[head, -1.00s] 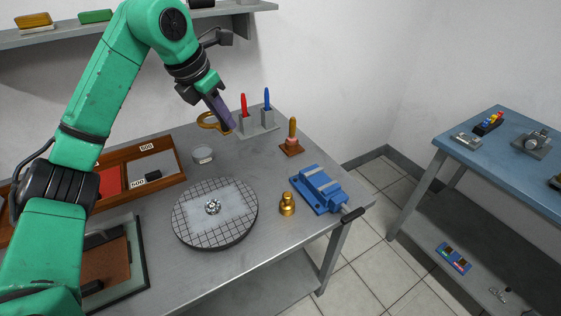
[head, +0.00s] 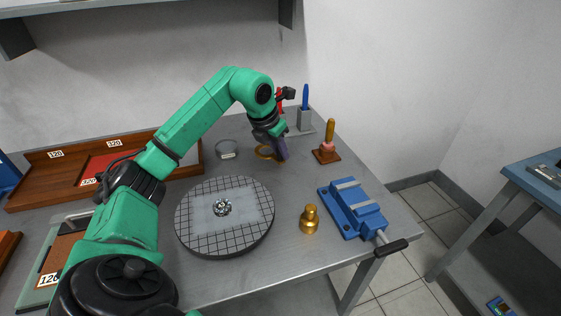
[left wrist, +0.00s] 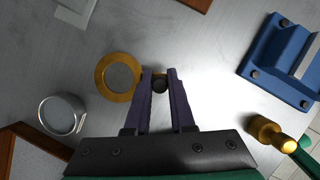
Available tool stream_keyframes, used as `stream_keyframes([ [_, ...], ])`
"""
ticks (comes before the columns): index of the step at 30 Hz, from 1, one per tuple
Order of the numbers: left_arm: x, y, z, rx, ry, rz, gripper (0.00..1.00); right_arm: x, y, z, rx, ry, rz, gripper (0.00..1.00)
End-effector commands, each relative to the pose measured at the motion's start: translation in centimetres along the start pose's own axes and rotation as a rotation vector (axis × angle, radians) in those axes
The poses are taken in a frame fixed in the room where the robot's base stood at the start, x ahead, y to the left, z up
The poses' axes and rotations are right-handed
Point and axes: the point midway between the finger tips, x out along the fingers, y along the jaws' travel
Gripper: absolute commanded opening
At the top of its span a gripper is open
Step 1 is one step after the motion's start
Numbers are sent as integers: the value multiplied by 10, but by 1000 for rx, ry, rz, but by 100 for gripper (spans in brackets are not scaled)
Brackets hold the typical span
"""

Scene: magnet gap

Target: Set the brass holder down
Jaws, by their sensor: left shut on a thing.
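The brass holder (head: 265,152) is a flat brass ring with a short stem. It also shows in the left wrist view (left wrist: 103,78), where its stem end sits between my fingertips. My left gripper (head: 282,157) is shut on that stem, fingers pointing down, with the ring to its left. The holder is low over the back of the grey table (head: 290,258); I cannot tell if it touches the top. My right gripper is not in view.
A gridded disc (head: 190,222), a brass weight (head: 310,222) and a blue vise (head: 355,212) are nearer.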

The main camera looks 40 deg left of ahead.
Motion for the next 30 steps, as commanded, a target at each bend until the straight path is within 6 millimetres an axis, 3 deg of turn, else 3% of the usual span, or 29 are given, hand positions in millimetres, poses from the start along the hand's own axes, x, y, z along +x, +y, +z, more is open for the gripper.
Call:
stream_keyframes([
  [4, 25, 0, -11, 1, 3, 0, 0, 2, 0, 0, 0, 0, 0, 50],
  [14, 30, 0, -12, 1, 0, 0, 0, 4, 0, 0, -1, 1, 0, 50],
  [15, 30, 0, -13, 1, 2, 0, 26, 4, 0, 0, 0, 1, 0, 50],
  [17, 29, 0, -12, 1, 2, 0, 49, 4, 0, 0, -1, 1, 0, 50],
  [26, 29, 0, -12, 1, 1, 0, 52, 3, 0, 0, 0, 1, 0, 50],
  [30, 16, 1, -10, 1, -2, 2, 52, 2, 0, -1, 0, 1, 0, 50],
])
